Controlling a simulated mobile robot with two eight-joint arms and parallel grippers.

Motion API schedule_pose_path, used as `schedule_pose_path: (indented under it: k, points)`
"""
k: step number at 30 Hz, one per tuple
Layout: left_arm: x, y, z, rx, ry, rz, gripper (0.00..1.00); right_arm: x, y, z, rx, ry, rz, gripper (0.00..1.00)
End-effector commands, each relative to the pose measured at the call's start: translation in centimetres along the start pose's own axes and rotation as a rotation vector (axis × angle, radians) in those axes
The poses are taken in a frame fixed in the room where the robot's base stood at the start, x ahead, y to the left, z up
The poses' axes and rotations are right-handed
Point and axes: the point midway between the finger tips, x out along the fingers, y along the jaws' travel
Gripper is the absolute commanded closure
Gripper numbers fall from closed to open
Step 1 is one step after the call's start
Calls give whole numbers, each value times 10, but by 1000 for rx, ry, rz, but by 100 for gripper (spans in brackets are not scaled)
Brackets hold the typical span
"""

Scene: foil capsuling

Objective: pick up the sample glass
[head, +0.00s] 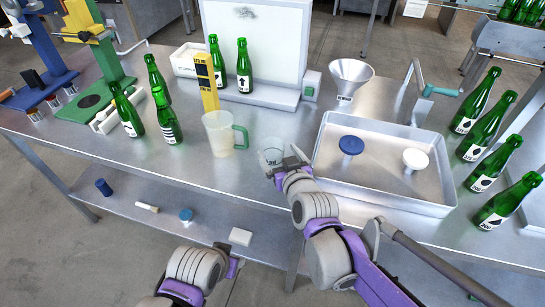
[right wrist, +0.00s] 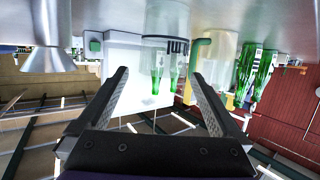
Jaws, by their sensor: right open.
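The sample glass (head: 271,149) is a small clear beaker with dark markings, standing upright near the front edge of the steel table. My right gripper (head: 281,162) is open and empty, just in front of the glass on its near side. In the right wrist view, which is upside down, the clear glass (right wrist: 168,75) shows beyond and between the two spread fingers (right wrist: 160,78), with green bottles seen through it. I cannot tell how deep it sits between the fingers. My left gripper (head: 234,266) is low, in front of the table; its jaws do not show clearly.
A jug with a green handle (head: 219,135) stands just left of the glass. A steel tray (head: 385,180) with a blue and a white piece lies close to the right. A funnel (head: 350,75), a light panel (head: 255,45) and several green bottles (head: 243,68) stand around.

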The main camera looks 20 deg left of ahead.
Motion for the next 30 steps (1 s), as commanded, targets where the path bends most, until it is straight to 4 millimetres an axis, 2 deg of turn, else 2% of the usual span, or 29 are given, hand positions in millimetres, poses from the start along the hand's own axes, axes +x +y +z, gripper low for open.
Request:
schedule_pose_path:
  k: [9, 19, 30]
  points:
    - [0, 0, 0, 0, 0, 0, 50, 41, -3, 4, 0, 0, 0, 0]
    - [0, 0, 0, 0, 0, 0, 50, 46, -3, 4, -1, 0, 0, 2]
    - [0, 0, 0, 0, 0, 0, 50, 46, -3, 4, 0, 0, 0, 68]
